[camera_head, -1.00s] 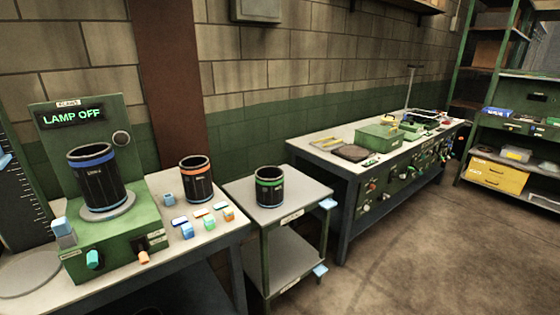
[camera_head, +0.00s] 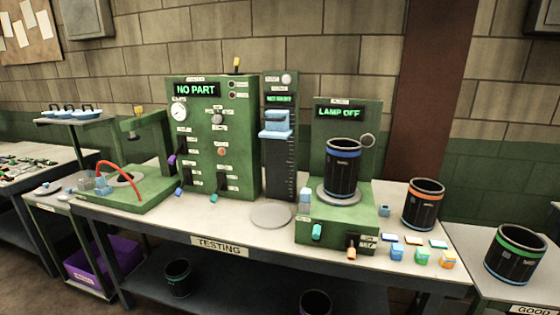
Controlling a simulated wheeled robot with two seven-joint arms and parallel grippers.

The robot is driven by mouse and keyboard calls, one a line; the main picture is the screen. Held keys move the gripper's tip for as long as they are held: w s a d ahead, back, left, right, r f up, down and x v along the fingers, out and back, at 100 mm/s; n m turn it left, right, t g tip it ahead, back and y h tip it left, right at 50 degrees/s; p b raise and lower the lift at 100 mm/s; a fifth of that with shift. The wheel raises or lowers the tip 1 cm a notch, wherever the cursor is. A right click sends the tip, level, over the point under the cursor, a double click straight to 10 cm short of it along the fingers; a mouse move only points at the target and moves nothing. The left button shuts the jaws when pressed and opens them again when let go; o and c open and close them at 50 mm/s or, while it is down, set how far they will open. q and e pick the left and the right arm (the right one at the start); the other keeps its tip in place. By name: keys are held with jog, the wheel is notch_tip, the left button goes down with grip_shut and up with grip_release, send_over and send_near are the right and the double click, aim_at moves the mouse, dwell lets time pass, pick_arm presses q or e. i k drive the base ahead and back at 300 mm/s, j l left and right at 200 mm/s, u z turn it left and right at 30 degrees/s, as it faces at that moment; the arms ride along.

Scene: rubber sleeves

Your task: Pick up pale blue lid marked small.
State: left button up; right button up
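Several pale blue lids with dark handles (camera_head: 67,111) sit in a row on a small raised shelf (camera_head: 45,121) at the far left. Their markings are too small to read, so I cannot tell which one is marked small. Neither of my grippers shows in the head view.
The testing bench (camera_head: 240,236) holds a green panel reading NO PART (camera_head: 215,140), a lamp stand reading LAMP OFF (camera_head: 340,228) with a blue-banded sleeve (camera_head: 342,168) on it, and an orange-banded sleeve (camera_head: 423,204). A green-banded sleeve (camera_head: 514,254) stands at right. A purple bin (camera_head: 104,258) sits below left.

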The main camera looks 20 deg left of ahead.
aim_at(50, 114)
jog(key=u, duration=0.4)
jog(key=i+j+u, duration=0.2)
jog(key=j+u, duration=0.25)
jog(key=j, duration=0.25)
jog(key=i+j+u, duration=0.45)
jog(key=j, duration=0.2)
jog(key=i+j+u, duration=0.4)
jog(key=j, duration=0.15)
jog(key=i+j+u, duration=0.65)
jog(key=i+u, duration=0.7)
jog(key=i+z, duration=0.15)
jog(key=i, duration=0.35)
jog(key=i+j+z, duration=0.15)
jog(key=i, duration=0.35)
jog(key=i+j+z, duration=0.15)
jog(key=i, duration=0.35)
